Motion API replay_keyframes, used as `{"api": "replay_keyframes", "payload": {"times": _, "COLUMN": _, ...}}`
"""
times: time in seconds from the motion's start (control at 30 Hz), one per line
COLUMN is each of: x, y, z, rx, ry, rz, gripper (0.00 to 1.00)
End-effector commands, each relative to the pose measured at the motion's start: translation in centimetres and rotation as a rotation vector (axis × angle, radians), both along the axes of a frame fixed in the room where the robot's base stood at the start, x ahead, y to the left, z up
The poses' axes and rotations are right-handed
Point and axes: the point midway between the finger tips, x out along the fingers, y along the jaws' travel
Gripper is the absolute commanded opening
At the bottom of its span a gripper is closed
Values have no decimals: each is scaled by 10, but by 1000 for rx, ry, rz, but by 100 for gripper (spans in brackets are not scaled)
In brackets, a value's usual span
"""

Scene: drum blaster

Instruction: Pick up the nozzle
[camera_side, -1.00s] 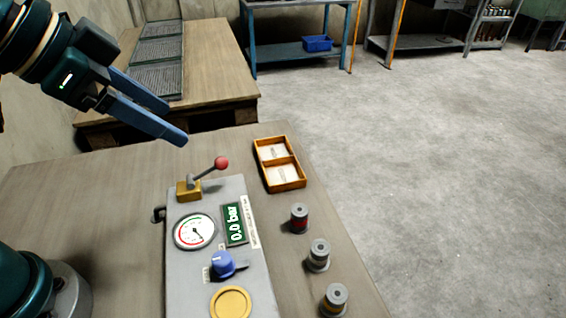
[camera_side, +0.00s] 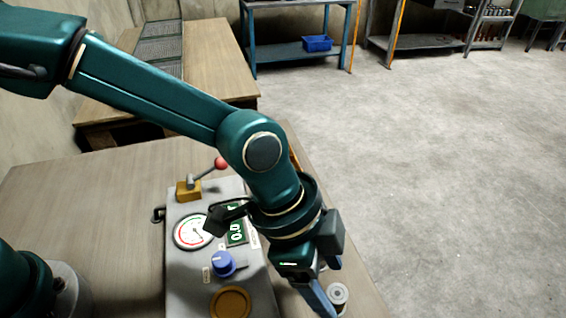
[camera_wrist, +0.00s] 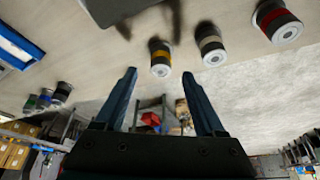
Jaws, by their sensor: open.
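Three grey nozzles with coloured bands show in the wrist view: one with a yellow band (camera_wrist: 160,57), one with a whitish band (camera_wrist: 210,45) and one with a red band (camera_wrist: 277,20). They stand on the tabletop. My gripper (camera_wrist: 159,73) is open and empty, its two fingers apart, with the yellow-banded nozzle showing just beyond the fingertips. I cannot tell the exact gap. In the side view my gripper (camera_side: 328,292) hangs over the table's right side, beside a nozzle (camera_side: 338,294). My arm hides the other nozzles there.
A grey control box with a gauge (camera_side: 193,231), a blue knob (camera_side: 223,263), a yellow disc (camera_side: 231,303) and a red-knobbed lever (camera_side: 220,163) stands left of my gripper. My arm mostly hides the wooden tray. The table's left part (camera_side: 90,200) is clear.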

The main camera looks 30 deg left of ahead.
Motion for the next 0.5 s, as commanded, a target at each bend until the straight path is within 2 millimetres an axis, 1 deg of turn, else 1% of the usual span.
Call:
{"api": "replay_keyframes", "payload": {"times": 0.2, "x": 3, "y": -9, "z": -26, "rx": 3, "ry": 2, "rz": 0, "gripper": 72}}
{"api": "replay_keyframes", "payload": {"times": 0.4, "x": 4, "y": -15, "z": -39, "rx": 1, "ry": 1, "rz": 2, "gripper": 72}}
{"api": "replay_keyframes", "payload": {"times": 0.5, "x": 5, "y": -15, "z": -40, "rx": 0, "ry": -1, "rz": 3, "gripper": 72}}
